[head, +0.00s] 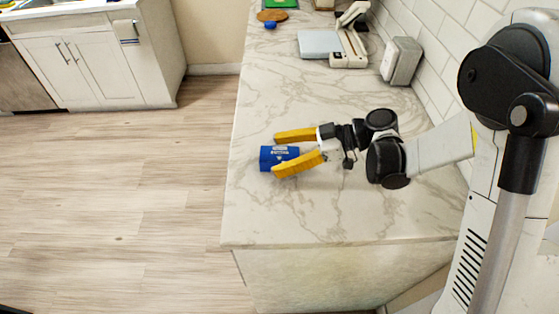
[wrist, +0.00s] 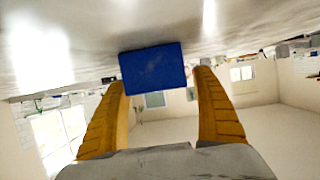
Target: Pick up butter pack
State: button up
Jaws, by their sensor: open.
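The butter pack (head: 267,158) is a small blue box with white lettering, lying on the marble counter near its left edge. My gripper (head: 286,151) has yellow fingers spread wide, low over the counter, with the pack at and partly between the fingertips in the head view. In the wrist view the blue pack (wrist: 153,69) sits ahead between the two fingertips of my gripper (wrist: 161,78), close to both. The wrist picture appears upside down, with the counter at the top. I cannot tell whether a finger touches the pack. The near finger hides part of the pack in the head view.
The marble counter (head: 330,205) is clear around my gripper. Farther back stand a white scale-like appliance (head: 348,48), a grey box (head: 401,60) by the tiled wall, a round wooden board (head: 272,15) and a small blue item (head: 270,25). The counter drops to the floor at left.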

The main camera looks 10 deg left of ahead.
jog(key=c, duration=1.5)
jog(key=shift+o, duration=0.2)
jog(key=shift+r, duration=0.2)
